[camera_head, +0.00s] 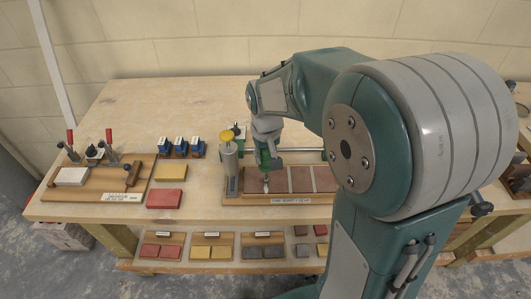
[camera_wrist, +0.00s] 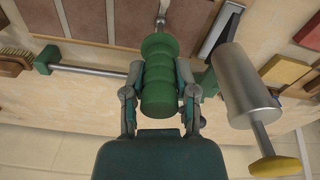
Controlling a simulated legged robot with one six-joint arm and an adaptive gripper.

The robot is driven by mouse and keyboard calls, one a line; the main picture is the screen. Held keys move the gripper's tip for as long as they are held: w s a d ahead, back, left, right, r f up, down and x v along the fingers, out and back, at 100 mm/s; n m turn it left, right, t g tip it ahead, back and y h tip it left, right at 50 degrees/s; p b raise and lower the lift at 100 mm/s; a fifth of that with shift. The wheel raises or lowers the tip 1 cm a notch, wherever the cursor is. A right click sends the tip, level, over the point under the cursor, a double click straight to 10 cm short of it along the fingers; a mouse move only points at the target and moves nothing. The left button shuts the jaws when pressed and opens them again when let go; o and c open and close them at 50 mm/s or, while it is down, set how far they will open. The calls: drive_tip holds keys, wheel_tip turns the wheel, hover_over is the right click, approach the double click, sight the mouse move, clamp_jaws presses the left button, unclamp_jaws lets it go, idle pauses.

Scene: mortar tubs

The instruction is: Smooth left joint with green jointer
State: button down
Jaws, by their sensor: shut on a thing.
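My gripper (camera_wrist: 160,85) is shut on the ribbed green handle of the green jointer (camera_wrist: 158,60). The jointer's metal shank points away from the gripper toward the brown tiles in the wrist view. In the head view, my gripper (camera_head: 266,158) holds the jointer (camera_head: 265,168) upright over the left part of the tile board (camera_head: 290,199). The tip is at or just above the left joint, between the leftmost tile (camera_head: 253,181) and the tile beside it (camera_head: 278,181). I cannot tell whether it touches. The tip partly hides that joint.
A grey cylinder with a yellow knob (camera_head: 228,155) stands close left of my gripper. A metal rod (camera_wrist: 90,70) runs behind the tiles. A clamp board (camera_head: 100,178), blue boxes (camera_head: 180,147), and yellow and red blocks (camera_head: 165,198) lie left. Bare bench lies behind.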

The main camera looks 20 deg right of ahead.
drive_tip(key=shift+s+a+f, duration=0.1)
drive_tip(key=shift+s, duration=0.3)
drive_tip(key=shift+s, duration=0.2)
drive_tip(key=shift+s+a, duration=0.25)
drive_tip(key=shift+s, duration=0.3)
drive_tip(key=shift+s+a+r, duration=0.2)
drive_tip(key=shift+s, duration=0.4)
wheel_tip(320, 180, up, 7)
idle(0.8)
idle(0.4)
